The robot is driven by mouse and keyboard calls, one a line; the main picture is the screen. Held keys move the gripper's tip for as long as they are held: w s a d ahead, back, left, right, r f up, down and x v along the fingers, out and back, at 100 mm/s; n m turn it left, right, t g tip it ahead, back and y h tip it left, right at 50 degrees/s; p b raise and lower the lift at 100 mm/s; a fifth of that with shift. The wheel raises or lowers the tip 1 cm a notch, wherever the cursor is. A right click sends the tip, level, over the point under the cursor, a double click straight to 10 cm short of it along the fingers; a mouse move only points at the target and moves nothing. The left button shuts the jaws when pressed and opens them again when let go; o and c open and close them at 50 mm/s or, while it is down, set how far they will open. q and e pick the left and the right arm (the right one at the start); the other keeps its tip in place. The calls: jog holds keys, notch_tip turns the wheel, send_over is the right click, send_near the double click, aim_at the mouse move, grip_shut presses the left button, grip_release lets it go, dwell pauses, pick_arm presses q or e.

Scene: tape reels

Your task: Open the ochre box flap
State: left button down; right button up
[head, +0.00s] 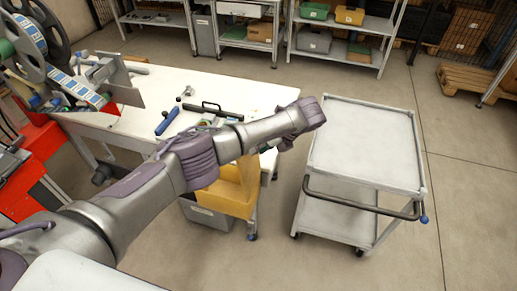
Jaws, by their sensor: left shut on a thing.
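The ochre box (225,200) stands on a low wheeled stand beside the right end of the white table. An ochre flap (247,172) rises from its right side up to beneath my left arm. My left arm reaches in from the left, across the table and over the box. My left gripper (267,149) is mostly hidden under the forearm and wrist, at the top of the flap. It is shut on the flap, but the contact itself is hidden. The arm also covers part of the box's opening. My right gripper is not in view.
The white table (245,92) holds a blue-handled tool (167,120), a black-handled bar (210,108) and a reel machine (85,85) at left. An empty grey cart (365,145) stands at right. A grey bin (207,217) sits under the box.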

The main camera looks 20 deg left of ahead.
pick_arm(q)
jog(key=shift+s+f, duration=0.25)
jog(key=shift+f, duration=0.35)
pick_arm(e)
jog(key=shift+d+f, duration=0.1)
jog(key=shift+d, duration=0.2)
pick_arm(q)
jog(key=c, duration=1.1)
grip_release()
jog(key=shift+w+f, duration=0.1)
jog(key=shift+o, duration=1)
jog(key=shift+w+a+f, duration=0.1)
jog(key=shift+w, duration=0.15)
jog(key=v, duration=1.2)
jog(key=shift+r, duration=0.25)
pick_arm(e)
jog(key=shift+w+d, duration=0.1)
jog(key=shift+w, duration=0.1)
